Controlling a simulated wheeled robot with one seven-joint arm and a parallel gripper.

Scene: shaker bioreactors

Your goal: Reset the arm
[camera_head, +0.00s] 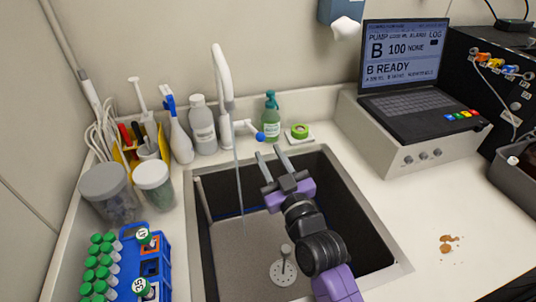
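My gripper (271,160) is at the end of my purple and black arm, above the far part of the dark sink (312,192). Its two grey fingers stand apart and point toward the back of the counter. Nothing shows between them. My arm reaches in from the lower right, over the sink's right side. The gripper looks apart from the faucet (223,80) to its left.
Bottles, including a green soap bottle (271,118), line the sink's back edge. A blue rack (152,262) with green-capped tubes is lower left. A laptop (405,65) sits back right.

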